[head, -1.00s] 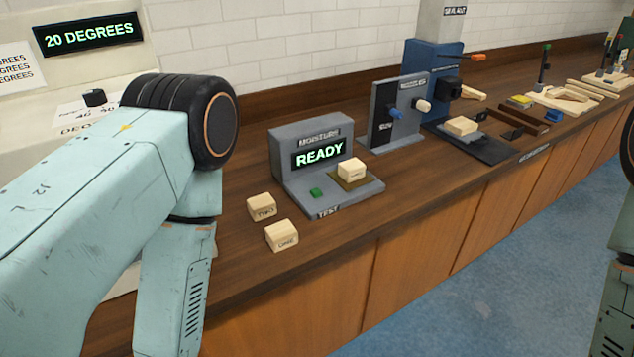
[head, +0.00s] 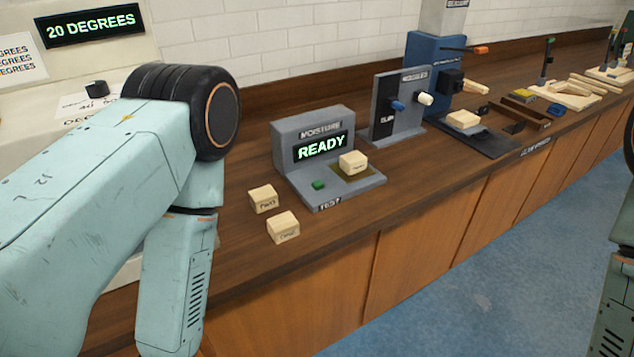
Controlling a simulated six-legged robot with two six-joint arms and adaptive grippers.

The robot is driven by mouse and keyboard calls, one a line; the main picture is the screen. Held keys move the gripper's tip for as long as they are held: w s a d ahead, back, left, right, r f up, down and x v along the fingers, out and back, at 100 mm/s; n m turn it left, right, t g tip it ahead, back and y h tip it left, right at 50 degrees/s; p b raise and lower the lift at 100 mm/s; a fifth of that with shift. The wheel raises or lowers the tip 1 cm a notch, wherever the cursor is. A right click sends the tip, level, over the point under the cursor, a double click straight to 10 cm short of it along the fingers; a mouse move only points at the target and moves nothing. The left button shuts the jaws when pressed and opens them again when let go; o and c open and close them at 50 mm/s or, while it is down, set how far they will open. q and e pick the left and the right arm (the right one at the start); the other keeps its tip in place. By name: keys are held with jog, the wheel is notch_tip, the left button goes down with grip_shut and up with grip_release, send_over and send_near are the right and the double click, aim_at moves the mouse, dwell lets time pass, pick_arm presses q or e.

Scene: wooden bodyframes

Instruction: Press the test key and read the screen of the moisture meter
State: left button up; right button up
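The grey moisture meter (head: 290,150) stands on the wooden bench near the middle of the view. Its screen (head: 323,147) reads "READY" in green letters. The green test key (head: 319,184) sits on the meter's base, above a label that reads "TEST". A pale wooden block (head: 354,162) rests on the darker pad (head: 373,171) to the right of the key. My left arm comes in from the left and bends down at the bench's front; its gripper is below the frame. Part of my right arm shows at the right edge, its gripper out of view.
A display (head: 91,25) reads "20 DEGREES". A grey panel with knobs (head: 400,105) and a blue machine (head: 428,65) stand to the right.

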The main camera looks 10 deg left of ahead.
pick_arm(q)
grip_shut()
dwell(1.4)
